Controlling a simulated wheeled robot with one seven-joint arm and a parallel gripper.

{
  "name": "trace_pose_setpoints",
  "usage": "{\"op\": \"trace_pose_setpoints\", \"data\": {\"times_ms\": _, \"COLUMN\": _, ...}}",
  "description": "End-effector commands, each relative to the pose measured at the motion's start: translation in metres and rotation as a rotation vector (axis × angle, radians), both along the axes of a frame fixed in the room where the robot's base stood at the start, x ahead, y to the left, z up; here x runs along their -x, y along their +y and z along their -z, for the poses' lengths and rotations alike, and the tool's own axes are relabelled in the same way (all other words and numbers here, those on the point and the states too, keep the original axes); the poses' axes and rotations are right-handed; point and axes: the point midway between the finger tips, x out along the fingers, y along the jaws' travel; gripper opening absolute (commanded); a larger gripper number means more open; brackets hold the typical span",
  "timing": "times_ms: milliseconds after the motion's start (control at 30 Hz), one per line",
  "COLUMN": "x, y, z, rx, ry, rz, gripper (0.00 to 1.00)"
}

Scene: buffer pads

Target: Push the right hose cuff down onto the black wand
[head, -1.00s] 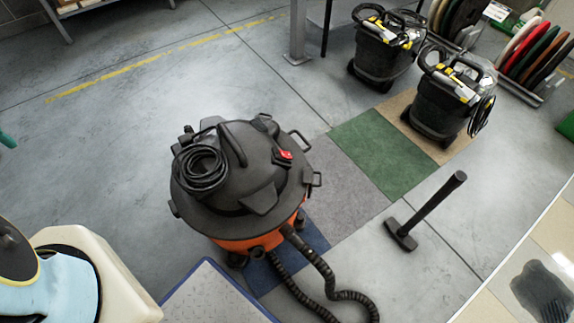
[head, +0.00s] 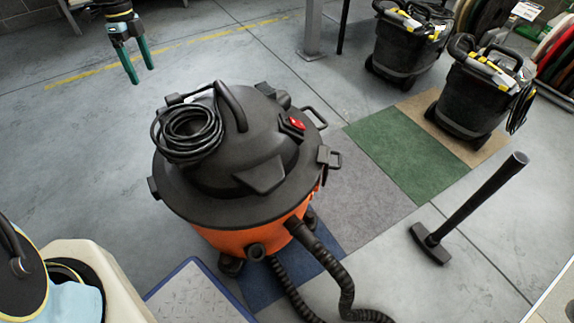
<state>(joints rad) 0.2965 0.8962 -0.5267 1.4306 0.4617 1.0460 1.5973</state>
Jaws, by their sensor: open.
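The black wand (head: 478,198) rises from a flat floor head (head: 430,244) on the grey floor at the right, leaning to the right in the picture. Its upper end is bare. A black ribbed hose (head: 345,280) runs from the front of the orange and black vacuum (head: 240,190) and leaves the lower edge of the view. I cannot make out the right hose cuff; it may be out of view. My gripper (head: 141,75) has teal fingers, open and empty, at the upper left, far from the wand and hose.
Carpet squares, green (head: 405,152) and others, lie between vacuum and wand. Two black wheeled machines (head: 475,95) stand at the upper right. A blue-edged platform (head: 197,296) and a cream machine (head: 85,275) are at the lower left. Open floor surrounds the wand.

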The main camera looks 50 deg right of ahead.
Motion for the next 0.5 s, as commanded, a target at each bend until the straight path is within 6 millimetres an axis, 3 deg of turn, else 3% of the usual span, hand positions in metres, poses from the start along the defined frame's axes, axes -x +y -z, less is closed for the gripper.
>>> {"op": "trace_pose_setpoints", "data": {"times_ms": 33, "x": -0.005, "y": -0.023, "z": 0.051, "rx": 0.017, "ry": 0.027, "rz": 0.135, "gripper": 0.85}}
{"op": "trace_pose_setpoints", "data": {"times_ms": 200, "x": -0.018, "y": -0.073, "z": 0.135, "rx": 0.069, "ry": 0.097, "rz": 0.544, "gripper": 0.85}}
{"op": "trace_pose_setpoints", "data": {"times_ms": 300, "x": -0.023, "y": -0.085, "z": 0.174, "rx": 0.094, "ry": 0.133, "rz": 0.709, "gripper": 0.85}}
{"op": "trace_pose_setpoints", "data": {"times_ms": 400, "x": -0.026, "y": -0.091, "z": 0.201, "rx": 0.113, "ry": 0.161, "rz": 0.818, "gripper": 0.85}}
{"op": "trace_pose_setpoints", "data": {"times_ms": 500, "x": -0.028, "y": -0.092, "z": 0.214, "rx": 0.124, "ry": 0.177, "rz": 0.88, "gripper": 0.85}}
